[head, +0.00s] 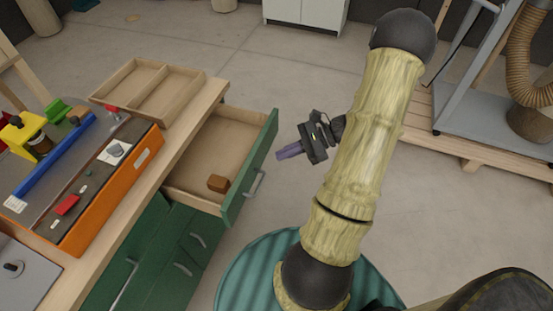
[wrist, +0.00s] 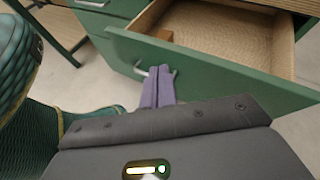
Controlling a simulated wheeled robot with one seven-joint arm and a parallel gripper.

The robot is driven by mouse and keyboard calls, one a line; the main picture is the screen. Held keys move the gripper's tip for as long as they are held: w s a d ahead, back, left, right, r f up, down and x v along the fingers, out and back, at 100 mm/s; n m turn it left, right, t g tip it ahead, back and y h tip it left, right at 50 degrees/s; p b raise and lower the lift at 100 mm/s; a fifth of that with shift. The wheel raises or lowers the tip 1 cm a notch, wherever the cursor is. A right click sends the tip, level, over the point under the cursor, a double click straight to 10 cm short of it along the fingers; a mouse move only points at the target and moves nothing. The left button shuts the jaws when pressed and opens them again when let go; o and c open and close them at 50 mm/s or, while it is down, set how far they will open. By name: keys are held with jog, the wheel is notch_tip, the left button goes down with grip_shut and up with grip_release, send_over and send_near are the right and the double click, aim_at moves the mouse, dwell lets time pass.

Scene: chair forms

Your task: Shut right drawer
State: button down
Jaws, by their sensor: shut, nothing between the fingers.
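The right drawer (head: 201,165) is pulled out from the green cabinet under the workbench. Its green front (head: 250,170) has a metal bar handle (head: 257,184). A small brown block (head: 218,183) lies inside near the front. My gripper (head: 280,154) has purple fingers, shut and empty, just outside the drawer front in the head view. In the wrist view the shut fingers (wrist: 158,82) point at the drawer front (wrist: 205,75) and overlap the handle (wrist: 140,71). I cannot tell whether they touch it.
The wooden workbench top (head: 122,179) carries an orange-sided machine (head: 130,180) and a divided wooden tray (head: 146,83). More green drawers (head: 185,255) below are shut. A wooden pallet (head: 480,150) with a grey frame stands at right. The floor beyond the drawer is clear.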

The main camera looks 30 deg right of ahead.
aim_at(268, 143)
jog(key=d+f+m+t+h+b, duration=0.1)
jog(key=d+f+m+t+b, duration=0.6)
jog(key=d, duration=0.5)
notch_tip(268, 143, down, 3)
jog(key=shift+s+f+m+t, duration=0.1)
jog(key=shift+s+m+t, duration=0.2)
jog(key=shift+t, duration=0.8)
jog(key=b+x, duration=0.2)
jog(key=x, duration=1.2)
jog(key=shift+b, duration=0.3)
jog(key=shift+d, duration=0.1)
